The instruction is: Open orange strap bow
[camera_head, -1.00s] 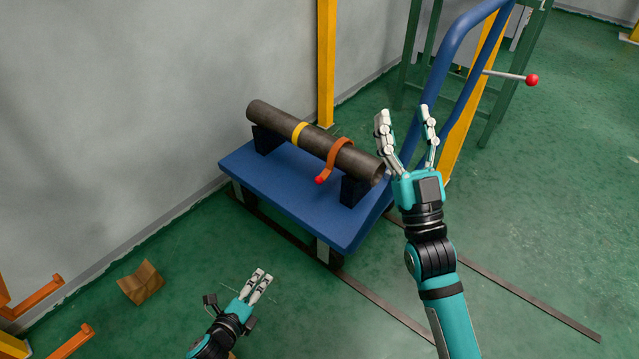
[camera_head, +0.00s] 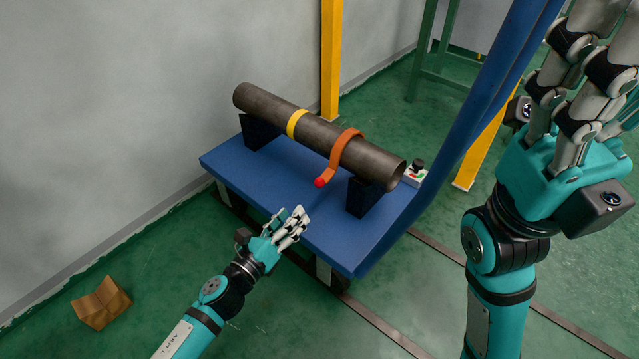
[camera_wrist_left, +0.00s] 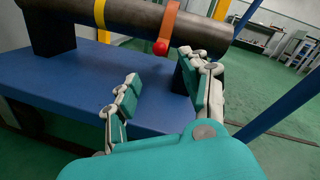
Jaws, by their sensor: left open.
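The orange strap bow (camera_head: 342,150) goes over the dark pipe (camera_head: 290,118) near its right end. Its lower end, with a red knob (camera_head: 320,182), hangs on the near side above the blue platform. My left gripper (camera_head: 298,220) is open and empty, over the platform's front edge, below and left of the knob. In the left wrist view the strap (camera_wrist_left: 169,20) and red knob (camera_wrist_left: 161,46) show ahead of the spread fingers (camera_wrist_left: 158,72), apart from them. My right gripper (camera_head: 590,70) is large at the upper right; its fingertips are cut off.
The pipe rests on two dark blocks on the blue platform (camera_head: 235,168) and carries a yellow band (camera_head: 296,122). A blue rail (camera_head: 480,130) rises at the right. A brown carton (camera_head: 101,303) lies on the floor.

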